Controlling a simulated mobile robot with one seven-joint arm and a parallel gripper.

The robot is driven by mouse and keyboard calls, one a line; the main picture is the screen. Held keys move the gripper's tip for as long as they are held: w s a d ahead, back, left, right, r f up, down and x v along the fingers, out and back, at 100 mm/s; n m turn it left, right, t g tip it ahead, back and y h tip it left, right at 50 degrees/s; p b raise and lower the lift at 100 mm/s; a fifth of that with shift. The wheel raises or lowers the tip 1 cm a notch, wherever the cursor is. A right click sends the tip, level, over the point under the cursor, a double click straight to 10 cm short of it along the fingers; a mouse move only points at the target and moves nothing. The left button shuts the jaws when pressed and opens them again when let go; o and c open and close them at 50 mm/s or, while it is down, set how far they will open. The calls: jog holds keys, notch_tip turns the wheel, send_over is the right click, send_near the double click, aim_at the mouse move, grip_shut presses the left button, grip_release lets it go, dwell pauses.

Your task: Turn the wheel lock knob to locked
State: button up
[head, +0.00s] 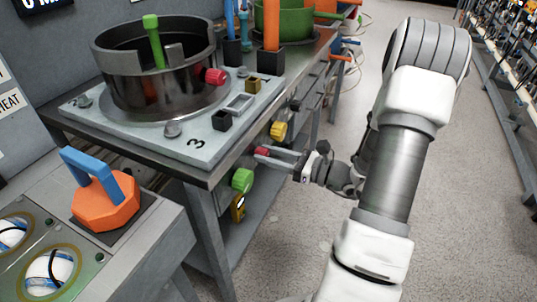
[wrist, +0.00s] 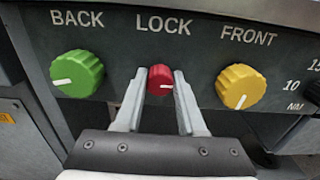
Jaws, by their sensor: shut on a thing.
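The lock knob is a small red knob (wrist: 160,79) under the word LOCK on the dark panel in the wrist view. A green knob (wrist: 77,73) labelled BACK is to the left, and a yellow knob (wrist: 240,87) labelled FRONT is to the right.
A black dial (wrist: 313,92) marked NM is at the right edge of the panel. Above the panel is the table (head: 196,180) with a round metal drum (head: 160,75). An orange block with a blue handle (head: 105,196) stands at left. Floor is clear at right.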

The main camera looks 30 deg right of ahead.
grip_shut()
jog(key=shift+r+p, duration=0.1)
jog(key=shift+p, duration=0.2)
jog(key=m+p, duration=0.1)
jog(key=p, duration=0.1)
jog(key=m+p, duration=0.1)
jog(key=shift+r+m+p, duration=0.2)
jog(key=shift+m+p, duration=0.1)
jog(key=shift+p, duration=0.1)
jog(key=m+p, duration=0.5)
jog(key=p, duration=0.1)
jog(key=shift+p, duration=0.35)
jog(key=m+p, duration=0.1)
jog(key=m, duration=0.1)
jog(key=m+p, duration=0.3)
jog(key=shift+d+f+m, duration=0.1)
jog(key=shift+f+m, duration=0.15)
jog(key=shift+m, duration=0.15)
jog(key=shift+w+f+m+p, duration=0.1)
jog(key=shift+f+m+p, duration=0.1)
jog(key=shift+m+p, duration=1.65)
jog(key=shift+m+b, duration=0.35)
jog(key=shift+m, duration=0.2)
